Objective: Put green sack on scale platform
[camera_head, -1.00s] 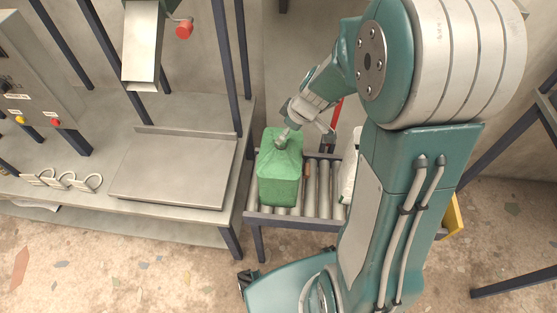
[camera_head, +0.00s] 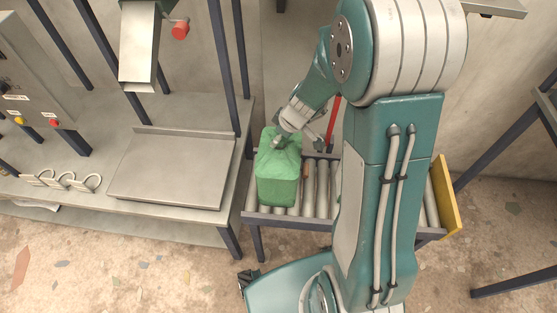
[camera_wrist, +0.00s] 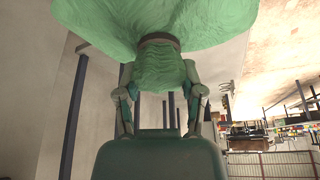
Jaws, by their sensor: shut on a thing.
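The green sack (camera_head: 278,178) is upright at the left end of the roller conveyor in the head view. I cannot tell whether its bottom touches the rollers. My gripper (camera_head: 281,141) is shut on the sack's gathered neck from above. In the wrist view the gripper (camera_wrist: 160,85) has a finger on each side of the neck, and the sack (camera_wrist: 155,20) fills the top of the picture. The scale platform (camera_head: 172,170) is a flat grey plate on the bench, left of the sack, and is empty.
The roller conveyor (camera_head: 309,186) stands right of the bench (camera_head: 100,113), with a narrow gap between. A dark upright post (camera_head: 218,65) rises at the bench's back right. A metal chute (camera_head: 139,48) with a red knob hangs behind the platform. Cable loops (camera_head: 62,179) lie left of it.

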